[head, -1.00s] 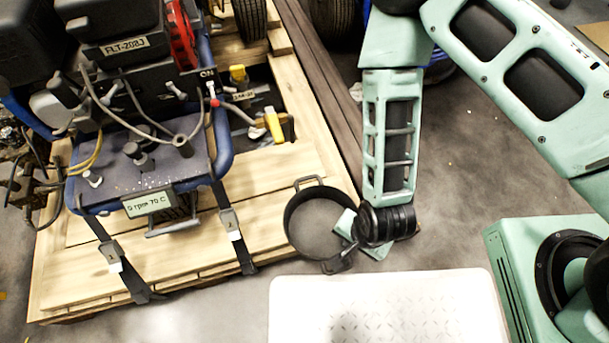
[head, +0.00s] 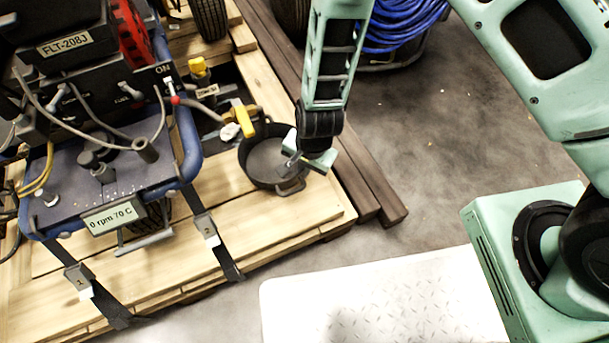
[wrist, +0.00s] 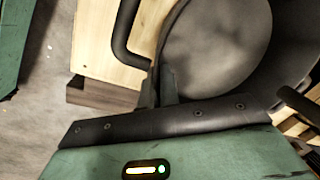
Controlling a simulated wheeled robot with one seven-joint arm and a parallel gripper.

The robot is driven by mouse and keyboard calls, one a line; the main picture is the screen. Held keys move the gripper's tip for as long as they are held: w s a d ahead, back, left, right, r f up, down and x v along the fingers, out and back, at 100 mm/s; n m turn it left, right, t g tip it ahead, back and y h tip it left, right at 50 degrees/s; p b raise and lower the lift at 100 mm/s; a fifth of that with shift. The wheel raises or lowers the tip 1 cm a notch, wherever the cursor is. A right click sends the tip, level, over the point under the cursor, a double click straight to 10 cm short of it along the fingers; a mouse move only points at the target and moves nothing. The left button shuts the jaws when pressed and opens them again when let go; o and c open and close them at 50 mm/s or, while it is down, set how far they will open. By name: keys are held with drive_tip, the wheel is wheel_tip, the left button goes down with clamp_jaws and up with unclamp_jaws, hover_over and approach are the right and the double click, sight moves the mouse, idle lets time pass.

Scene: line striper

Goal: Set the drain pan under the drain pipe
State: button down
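The drain pan (head: 263,160) is a round dark pan with loop handles, over the pallet right of the machine. It fills much of the wrist view (wrist: 215,45), with one handle (wrist: 125,35) at upper left. My gripper (head: 289,165) is at the pan's right side, its fingers (wrist: 162,92) close together on the pan's wall. The drain pipe (head: 214,111), with a yellow lever (head: 244,121), comes out of the machine just beyond the pan's far left rim. I cannot tell whether its end is over the pan, or whether the pan touches the boards.
The machine's blue frame (head: 190,140) and strap buckle (head: 207,229) stand left of the pan. The wooden pallet (head: 285,220) has bare boards in front. Dark beams (head: 365,195) lie along its right side. A blue hose coil (head: 400,25) is at the back.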

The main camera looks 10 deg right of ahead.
wheel_tip(320, 180, down, 4)
drive_tip(key=shift+r+b, duration=0.1)
drive_tip(key=shift+b, duration=1.05)
drive_tip(key=shift+r, duration=0.15)
drive_tip(key=c, duration=1.6)
unclamp_jaws()
drive_tip(key=shift+c, duration=0.2)
wheel_tip(320, 180, up, 12)
drive_tip(key=s+d+p, duration=0.1)
drive_tip(key=p, duration=0.6)
drive_tip(key=shift+d, duration=0.2)
drive_tip(key=s+r+n+g+y, duration=0.1)
drive_tip(key=s+r+n, duration=0.35)
drive_tip(key=r, duration=0.65)
drive_tip(key=s+r+n, duration=0.4)
drive_tip(key=r+n, duration=0.1)
drive_tip(key=r, duration=0.6)
drive_tip(key=s+d+r+n+h, duration=0.1)
drive_tip(key=s+d+r+n, duration=0.4)
drive_tip(key=d, duration=0.1)
drive_tip(key=shift+s+d+r+h, duration=0.3)
drive_tip(key=shift+s+d+h, duration=0.05)
drive_tip(key=shift+d+h, duration=0.05)
